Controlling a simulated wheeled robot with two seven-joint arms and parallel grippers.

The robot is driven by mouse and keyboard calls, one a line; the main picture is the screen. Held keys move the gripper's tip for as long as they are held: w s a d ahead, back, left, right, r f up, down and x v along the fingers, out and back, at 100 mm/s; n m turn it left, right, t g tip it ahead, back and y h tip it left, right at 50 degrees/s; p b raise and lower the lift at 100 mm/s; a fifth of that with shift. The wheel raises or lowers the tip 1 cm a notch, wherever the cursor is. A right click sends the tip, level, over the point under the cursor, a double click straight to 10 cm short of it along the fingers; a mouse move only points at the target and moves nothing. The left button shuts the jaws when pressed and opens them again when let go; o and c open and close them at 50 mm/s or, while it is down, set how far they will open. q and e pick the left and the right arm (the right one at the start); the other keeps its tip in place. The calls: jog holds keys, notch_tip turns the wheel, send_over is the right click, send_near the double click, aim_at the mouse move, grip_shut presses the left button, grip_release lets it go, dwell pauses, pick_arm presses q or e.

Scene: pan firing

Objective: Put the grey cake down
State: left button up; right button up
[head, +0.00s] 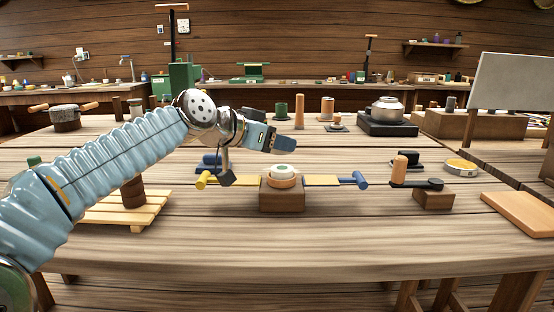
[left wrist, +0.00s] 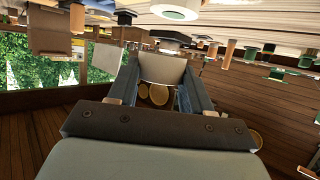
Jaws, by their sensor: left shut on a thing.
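My left gripper (head: 284,144) reaches in from the left and hangs above the middle of the table. In the left wrist view, its two fingers are closed on a pale grey cake (left wrist: 162,68). In the head view I cannot make out the cake at the fingers. Below the gripper and toward me, a wooden block (head: 281,199) carries a pale ring-shaped piece (head: 284,182) with a green and white top. The held cake is clear of this block. My right gripper is not in view.
A yellow handle (head: 204,180) and a blue handle (head: 358,180) flank the block. A slatted wooden board (head: 101,212) lies at left, a wooden board (head: 524,212) at right. A metal pot (head: 384,111) stands on a dark base behind. The table's front is clear.

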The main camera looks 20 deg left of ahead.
aim_at(277, 170)
pick_arm(q)
jog(key=shift+w+f, duration=0.15)
jog(key=shift+f, duration=0.15)
jog(key=f, duration=0.2)
jog(key=b, duration=0.1)
jog(key=shift+w+f, duration=0.25)
jog(key=shift+f, duration=0.5)
jog(key=shift+f, duration=0.15)
jog(key=o, duration=1)
jog(key=shift+o, duration=0.2)
